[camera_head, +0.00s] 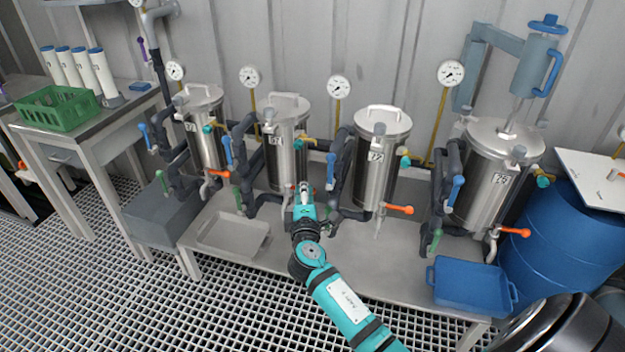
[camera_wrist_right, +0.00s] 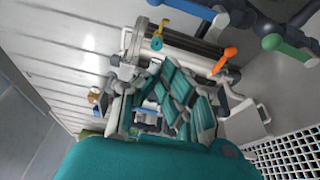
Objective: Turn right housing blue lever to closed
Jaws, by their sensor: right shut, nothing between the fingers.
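Four steel vessels stand in a row in the head view. The rightmost housing (camera_head: 492,180), with number plate 75, has a blue lever (camera_head: 455,190) on the dark pipe at its left, standing near upright. The third housing (camera_head: 378,165), plate 72, has its own blue lever (camera_head: 331,168), also near upright. My right gripper (camera_head: 303,192) is shut and empty in front of the second housing (camera_head: 284,140), well left of the rightmost lever. In the right wrist view its fingers (camera_wrist_right: 178,100) partly hide a vessel; a blue handle (camera_wrist_right: 190,8) shows at the top. My left gripper is out of view.
Orange levers (camera_head: 400,209) and green levers (camera_head: 435,240) project from the lower pipes. A blue tray (camera_head: 470,302) sits at the metal bench's right end, beside a blue drum (camera_head: 560,240). Gauges stand behind the vessels. The bench front (camera_head: 375,265) is mostly clear.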

